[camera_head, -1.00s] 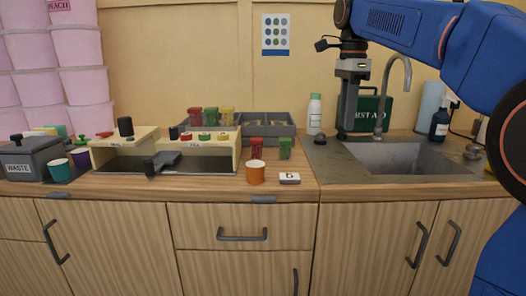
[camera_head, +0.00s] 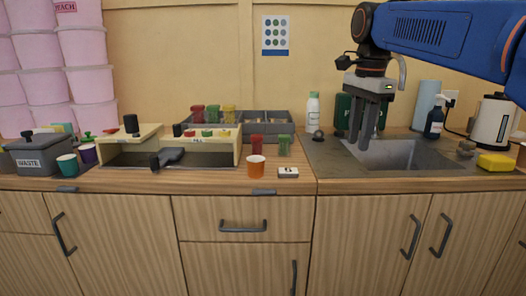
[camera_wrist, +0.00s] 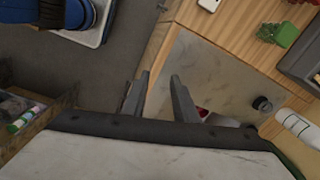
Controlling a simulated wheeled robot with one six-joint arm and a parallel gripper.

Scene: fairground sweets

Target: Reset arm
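My gripper (camera_head: 360,143) hangs pointing down over the left part of the sink (camera_head: 400,154). Its two fingers stand apart with a visible gap, and nothing shows between them. In the wrist view the gripper (camera_wrist: 158,80) also has its fingers apart and empty. The arm reaches in from the upper right, clear of the counter objects. The gripper partly hides the green first-aid box (camera_head: 344,108) and the tap behind it.
On the counter are an orange cup (camera_head: 256,168), a white number tile (camera_head: 288,173), a red jar (camera_head: 257,145) and a green jar (camera_head: 284,146). A yellow sponge (camera_head: 496,162) and kettle (camera_head: 493,122) stand right. The waste bin (camera_head: 42,155) is left.

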